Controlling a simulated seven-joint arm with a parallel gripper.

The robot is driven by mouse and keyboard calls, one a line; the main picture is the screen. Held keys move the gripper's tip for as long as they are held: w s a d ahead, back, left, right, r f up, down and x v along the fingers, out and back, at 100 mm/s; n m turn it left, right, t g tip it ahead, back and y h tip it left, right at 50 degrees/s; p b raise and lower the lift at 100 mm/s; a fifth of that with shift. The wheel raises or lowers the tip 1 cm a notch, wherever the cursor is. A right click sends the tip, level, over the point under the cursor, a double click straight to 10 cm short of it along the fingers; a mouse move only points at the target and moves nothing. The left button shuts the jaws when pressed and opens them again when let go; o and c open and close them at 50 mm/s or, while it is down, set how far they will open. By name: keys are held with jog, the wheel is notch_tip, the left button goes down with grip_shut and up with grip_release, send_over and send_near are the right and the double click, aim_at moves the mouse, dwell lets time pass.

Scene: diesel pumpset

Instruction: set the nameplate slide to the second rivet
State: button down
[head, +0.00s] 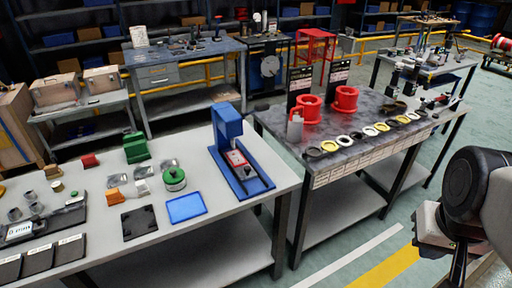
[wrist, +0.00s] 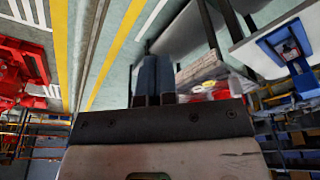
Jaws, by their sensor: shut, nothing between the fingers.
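A blue stand (head: 228,125) with an upright column and a flat base is at the right end of the near light-topped table. A small red and white plate (head: 238,159) sits low on its front; I cannot tell for sure whether this is the nameplate slide, and no rivets can be made out. The blue stand also shows at the upper right of the wrist view (wrist: 272,40), tilted. My gripper (wrist: 154,60) is shut and empty, away from the stand. In the head view my arm is at the right edge, over the floor, and its fingertips are not clear.
The light-topped table (head: 150,245) holds a blue mat (head: 186,207), a green spool (head: 174,179) and small blocks left of the stand. A grey table (head: 290,135) with red flanged parts (head: 345,103) and several rings stands to the right. The floor before it is clear.

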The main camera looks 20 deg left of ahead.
jog(key=c, duration=1.8)
grip_release()
jog(key=shift+c, duration=0.2)
